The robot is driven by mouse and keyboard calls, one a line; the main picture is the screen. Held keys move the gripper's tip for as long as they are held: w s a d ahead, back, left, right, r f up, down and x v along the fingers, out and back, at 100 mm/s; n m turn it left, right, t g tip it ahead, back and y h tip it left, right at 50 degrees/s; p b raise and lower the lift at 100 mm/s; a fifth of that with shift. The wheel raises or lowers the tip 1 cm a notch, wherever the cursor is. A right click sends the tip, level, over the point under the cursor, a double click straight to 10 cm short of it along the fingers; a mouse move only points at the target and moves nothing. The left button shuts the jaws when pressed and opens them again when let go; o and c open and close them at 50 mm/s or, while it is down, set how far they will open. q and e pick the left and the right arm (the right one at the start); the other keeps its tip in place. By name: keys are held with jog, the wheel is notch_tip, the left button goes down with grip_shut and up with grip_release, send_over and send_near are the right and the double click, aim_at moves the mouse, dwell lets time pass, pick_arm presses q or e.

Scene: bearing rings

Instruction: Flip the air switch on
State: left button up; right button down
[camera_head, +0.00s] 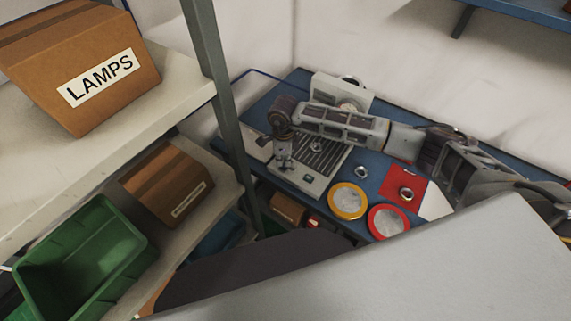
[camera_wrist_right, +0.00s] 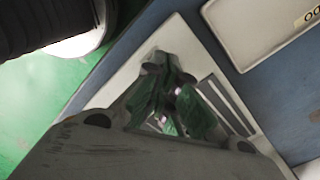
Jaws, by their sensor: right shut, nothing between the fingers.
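A pale grey machine (camera_head: 305,183) with a slotted plate stands on the blue bench. A small dark part (camera_head: 308,179) sits on its front corner; I cannot tell if it is the air switch or its position. My right gripper (camera_head: 284,164) points down over the machine's left part, left of that small part. Its fingers are shut and empty. In the right wrist view my right gripper (camera_wrist_right: 172,95) covers the middle of the pale machine base (camera_wrist_right: 185,40), and what lies right under the fingertips is hidden. I cannot tell whether they touch it. My left gripper is not in view.
The blue bench (camera_head: 329,181) holds a yellow-rimmed dish (camera_head: 347,201), a red-rimmed dish (camera_head: 388,221) and a red mat (camera_head: 393,180) with a metal ring (camera_head: 407,193). A shelf post (camera_head: 222,95), a lamps box (camera_head: 85,65) and a green crate (camera_head: 80,262) stand left.

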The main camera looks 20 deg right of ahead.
jog(key=shift+f+b, duration=0.6)
jog(key=shift+f, duration=0.1)
dwell(0.9)
jog(key=shift+s+r, duration=0.1)
jog(key=shift+r+p, duration=1.65)
jog(key=shift+r, duration=1.8)
